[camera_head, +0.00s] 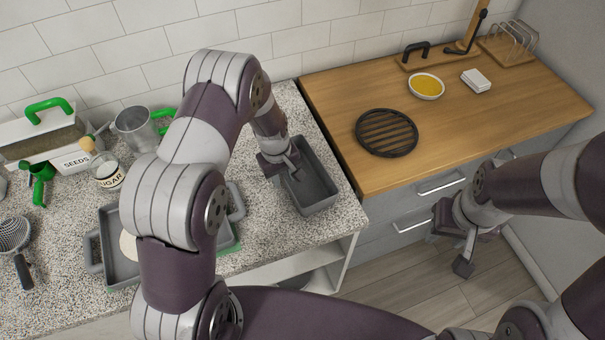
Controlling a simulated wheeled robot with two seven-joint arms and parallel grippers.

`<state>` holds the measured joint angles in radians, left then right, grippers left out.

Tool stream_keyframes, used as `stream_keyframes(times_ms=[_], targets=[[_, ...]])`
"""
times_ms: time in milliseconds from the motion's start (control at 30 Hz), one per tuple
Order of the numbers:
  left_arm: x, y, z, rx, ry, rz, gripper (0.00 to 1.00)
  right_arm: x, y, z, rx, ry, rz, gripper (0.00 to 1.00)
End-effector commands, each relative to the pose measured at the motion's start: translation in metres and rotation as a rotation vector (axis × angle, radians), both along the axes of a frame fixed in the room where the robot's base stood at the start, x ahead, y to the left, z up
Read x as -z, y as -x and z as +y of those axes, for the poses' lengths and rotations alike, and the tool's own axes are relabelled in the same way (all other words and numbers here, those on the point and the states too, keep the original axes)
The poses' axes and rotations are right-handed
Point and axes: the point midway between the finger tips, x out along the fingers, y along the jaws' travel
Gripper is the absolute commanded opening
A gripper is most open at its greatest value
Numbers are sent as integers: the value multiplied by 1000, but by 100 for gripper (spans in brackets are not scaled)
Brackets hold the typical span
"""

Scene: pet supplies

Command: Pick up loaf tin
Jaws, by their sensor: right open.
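The loaf tin (322,186) is a dark grey, rectangular, open-topped tin on the speckled counter, close to its right edge. My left gripper (287,168) is at the tin's left long wall, with a finger reaching over the rim into the tin. The other finger is hard to make out, so I cannot tell whether the jaws grip the wall. The tin appears to rest on the counter. My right gripper (461,249) is open and empty, in front of the drawers and above the floor.
A grey roasting tray (93,252) lies partly behind my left arm. A seeds box (45,142), a metal jug (137,130) and a sugar jar (108,175) stand at left. The wooden counter (480,130) holds a black trivet (387,132) and a yellow-filled bowl (426,87).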

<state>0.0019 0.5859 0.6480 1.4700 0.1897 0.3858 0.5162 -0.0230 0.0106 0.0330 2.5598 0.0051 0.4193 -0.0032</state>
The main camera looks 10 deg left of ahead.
Motion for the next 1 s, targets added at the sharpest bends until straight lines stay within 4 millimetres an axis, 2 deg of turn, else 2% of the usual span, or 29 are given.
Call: stream_keyframes(times_ms=[100, 267, 400, 767, 867, 1000], targets=[[9, 0, -1, 0, 0, 0, 33, -2, 0, 0, 0, 0, 1, 43], [10, 0, -1, 1, -1, -1, 33, -1, 0, 0, 0, 0, 1, 43], [10, 0, -1, 1, -1, -1, 0, -1, 0, 0, 0, 0, 1, 43], [9, 0, -1, 1, 0, 0, 0, 0, 0, 0, 0, 0, 1, 43], [4, 0, 0, 1, 0, 0, 0, 3, 0, 0, 0, 0, 1, 43], [-15, -1, -1, 1, 0, -3, 0, 11, 0, 0, 0, 0, 1, 43]])
